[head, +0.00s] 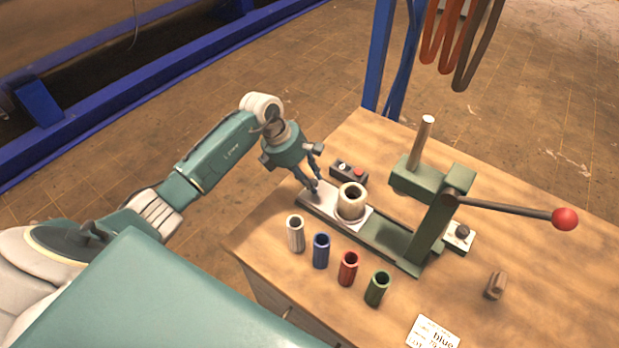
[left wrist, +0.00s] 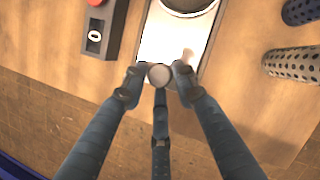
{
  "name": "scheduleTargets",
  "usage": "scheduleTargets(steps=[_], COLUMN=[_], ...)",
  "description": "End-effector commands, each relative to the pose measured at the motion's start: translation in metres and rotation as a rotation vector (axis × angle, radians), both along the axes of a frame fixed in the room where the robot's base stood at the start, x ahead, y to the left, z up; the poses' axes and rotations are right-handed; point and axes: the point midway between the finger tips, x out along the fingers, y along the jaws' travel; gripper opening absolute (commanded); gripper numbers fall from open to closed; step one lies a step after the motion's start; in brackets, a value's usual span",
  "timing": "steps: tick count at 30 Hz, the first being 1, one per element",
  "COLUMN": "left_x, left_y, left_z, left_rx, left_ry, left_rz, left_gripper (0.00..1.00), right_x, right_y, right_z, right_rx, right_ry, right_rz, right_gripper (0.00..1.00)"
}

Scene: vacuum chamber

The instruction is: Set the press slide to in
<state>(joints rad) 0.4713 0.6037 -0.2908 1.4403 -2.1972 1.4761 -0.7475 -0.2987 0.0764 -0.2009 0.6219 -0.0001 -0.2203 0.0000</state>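The press slide (head: 323,204) is a pale plate on the green press (head: 436,222). It sits at the rail's left end, out from under the ram, and carries a cream, ring-shaped holder (head: 351,203). The slide also shows in the left wrist view (left wrist: 172,42), with a round grey knob (left wrist: 159,74) at its near end. My left gripper (head: 314,168) is at that end, pointing down. In the left wrist view its fingers (left wrist: 157,82) close around the knob, one on each side and one behind, and appear to touch it. My right gripper is out of view.
White, blue, red and green sleeves (head: 349,268) stand in front of the press. A switch box (head: 348,172) lies close behind the slide. The press lever with its red ball (head: 565,219) reaches right. A brown block (head: 495,286) and a printed card (head: 433,333) lie at the front right.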

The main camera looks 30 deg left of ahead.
Motion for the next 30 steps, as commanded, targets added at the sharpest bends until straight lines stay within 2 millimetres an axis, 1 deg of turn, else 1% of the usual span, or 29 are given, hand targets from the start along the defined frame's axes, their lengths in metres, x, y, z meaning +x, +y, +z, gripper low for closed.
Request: scheduleTargets(steps=[1,3,8,11,14,16,18,22,25,30], left_x=[0.0,0.0,0.0,0.001,-0.001,-0.004,-0.007,-0.012,-0.014,-0.016], left_y=[0.0,0.0,0.0,-0.006,-0.023,-0.042,-0.063,-0.094,-0.108,-0.115], left_z=[0.0,0.0,0.0,0.0,-0.002,-0.003,-0.001,0.0,0.0,0.001], left_rx=[0.0,0.0,0.0,0.002,0.005,0.002,-0.001,-0.004,-0.004,-0.004], left_ry=[0.0,0.0,0.0,-0.004,-0.008,-0.008,-0.005,-0.003,-0.002,-0.001], left_rz=[0.0,0.0,0.0,-0.003,-0.007,-0.008,-0.008,-0.006,-0.004,-0.001], left_gripper=[0.13,0.0,0.0,0.0,0.0,0.0,0.0,0.0,0.0,0.0], right_x=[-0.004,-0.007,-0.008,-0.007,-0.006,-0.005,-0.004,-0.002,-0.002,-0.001], right_y=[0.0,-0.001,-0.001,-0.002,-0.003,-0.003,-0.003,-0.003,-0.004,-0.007], right_z=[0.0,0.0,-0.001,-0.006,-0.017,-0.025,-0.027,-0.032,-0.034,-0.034], right_rx=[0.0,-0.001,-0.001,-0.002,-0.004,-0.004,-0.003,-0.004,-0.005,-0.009], right_ry=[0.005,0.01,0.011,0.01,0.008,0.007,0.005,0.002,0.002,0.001], right_rz=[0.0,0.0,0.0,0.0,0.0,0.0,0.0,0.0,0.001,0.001], right_gripper=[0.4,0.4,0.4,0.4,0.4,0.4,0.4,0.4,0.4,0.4])
